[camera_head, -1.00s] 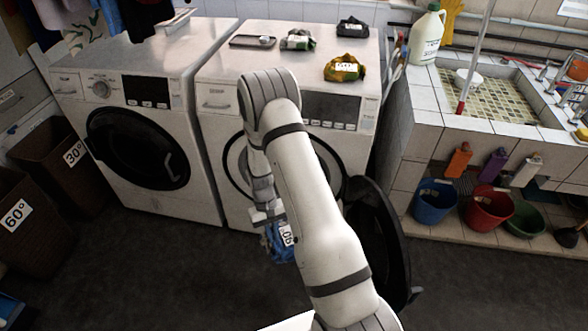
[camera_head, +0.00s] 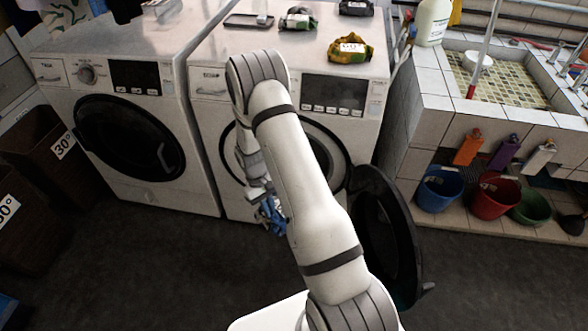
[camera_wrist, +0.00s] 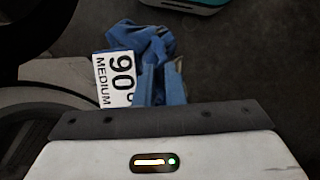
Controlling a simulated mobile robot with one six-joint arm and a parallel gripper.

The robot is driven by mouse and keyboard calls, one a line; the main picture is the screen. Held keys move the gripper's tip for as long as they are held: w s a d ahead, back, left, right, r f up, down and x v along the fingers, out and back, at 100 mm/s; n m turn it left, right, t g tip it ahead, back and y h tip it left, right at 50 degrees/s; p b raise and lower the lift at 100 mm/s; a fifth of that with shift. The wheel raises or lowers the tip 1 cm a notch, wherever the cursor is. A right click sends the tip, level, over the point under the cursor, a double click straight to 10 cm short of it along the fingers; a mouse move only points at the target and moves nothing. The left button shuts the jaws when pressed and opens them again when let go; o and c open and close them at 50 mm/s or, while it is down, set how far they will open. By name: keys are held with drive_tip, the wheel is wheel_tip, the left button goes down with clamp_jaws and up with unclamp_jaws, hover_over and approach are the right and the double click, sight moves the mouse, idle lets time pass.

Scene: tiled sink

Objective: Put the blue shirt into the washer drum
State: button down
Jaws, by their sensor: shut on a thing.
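The blue shirt (camera_head: 271,214) is a crumpled blue cloth hanging from my gripper (camera_head: 262,196) in the head view, in front of the right washer. In the wrist view the shirt (camera_wrist: 160,75) carries a white label reading 90 and MEDIUM.
A second washer (camera_head: 130,130) with a shut door stands at left. Several folded cloths, one green-yellow (camera_head: 350,47), lie on the right washer. Brown hampers (camera_head: 75,165) stand at left. Buckets (camera_head: 437,190) sit under the tiled sink at right.

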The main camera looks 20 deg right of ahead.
drive_tip(key=w+d+f+n+t+h+b, duration=0.1)
drive_tip(key=w+d+f+n+t+b, duration=0.3)
drive_tip(key=w+d+f+n+b, duration=0.7)
drive_tip(key=w+d+f+n+t+h+b, duration=0.1)
drive_tip(key=w+d+f+n+t+b, duration=0.45)
drive_tip(key=n+b, duration=1.1)
drive_tip(key=w+d+f+m+g+b, duration=0.1)
drive_tip(key=w+d+b, duration=0.25)
drive_tip(key=w, duration=0.55)
drive_tip(key=w+d+b, duration=0.3)
drive_tip(key=w+d, duration=0.2)
drive_tip(key=w, duration=0.4)
drive_tip(key=f+b, duration=0.1)
drive_tip(key=f, duration=0.1)
drive_tip(key=f+b, duration=0.2)
drive_tip(key=f, duration=0.1)
drive_tip(key=f+b, duration=0.1)
drive_tip(key=f, duration=0.1)
drive_tip(key=shift+w+f+b, duration=0.2)
drive_tip(key=shift+w+b, duration=0.1)
drive_tip(key=shift+b, duration=0.1)
drive_tip(key=shift+r, duration=0.1)
drive_tip(key=c, duration=1.5)
unclamp_jaws()
drive_tip(key=shift+r, duration=0.15)
